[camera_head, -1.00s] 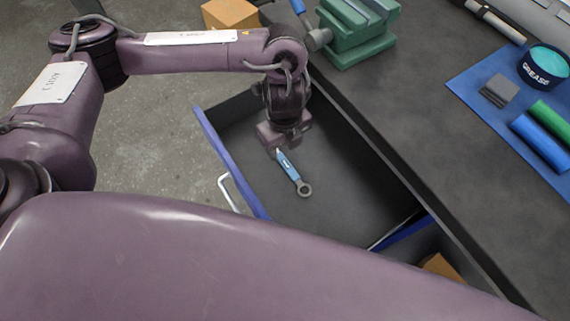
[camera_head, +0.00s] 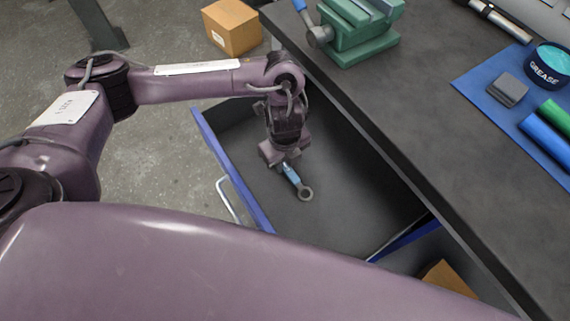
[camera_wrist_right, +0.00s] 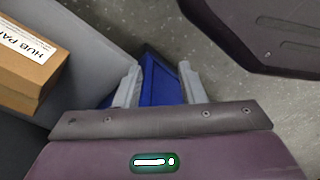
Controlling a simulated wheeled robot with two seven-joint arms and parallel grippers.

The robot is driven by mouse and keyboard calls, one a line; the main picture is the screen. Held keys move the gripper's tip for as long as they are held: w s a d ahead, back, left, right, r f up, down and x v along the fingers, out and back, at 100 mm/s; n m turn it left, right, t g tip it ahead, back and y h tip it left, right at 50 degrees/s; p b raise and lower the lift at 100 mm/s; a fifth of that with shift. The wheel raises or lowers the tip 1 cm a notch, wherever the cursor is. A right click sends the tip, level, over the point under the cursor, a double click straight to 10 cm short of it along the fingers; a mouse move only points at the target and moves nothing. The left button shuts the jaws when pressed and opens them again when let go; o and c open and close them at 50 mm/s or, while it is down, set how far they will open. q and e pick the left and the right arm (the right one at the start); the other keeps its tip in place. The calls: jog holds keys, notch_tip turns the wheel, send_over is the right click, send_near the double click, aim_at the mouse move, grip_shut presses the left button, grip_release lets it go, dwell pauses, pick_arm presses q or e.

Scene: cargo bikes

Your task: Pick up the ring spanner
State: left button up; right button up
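The ring spanner (camera_head: 304,189) lies in the open drawer (camera_head: 335,215), its grey ring end toward the bottom right of the picture and its blue handle running up under my left gripper. My left gripper (camera_head: 285,165) points down into the drawer, right over the handle. Its fingers are mostly hidden by the wrist, so I cannot tell whether they are closed on the handle. My right gripper (camera_wrist_right: 160,72) shows in the right wrist view with its two grey fingers apart. A blue panel shows between and beyond them; I see nothing held.
The dark workbench (camera_head: 440,130) runs along the drawer's right side, with a green vise (camera_head: 360,35) on it. A blue mat (camera_head: 480,85) carries a grease tub (camera_head: 545,65). A cardboard box (camera_head: 232,30) stands behind the drawer. Another box (camera_wrist_right: 25,65) shows in the right wrist view.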

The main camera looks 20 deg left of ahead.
aim_at(285, 164)
pick_arm(q)
grip_shut()
jog(key=shift+r, duration=0.15)
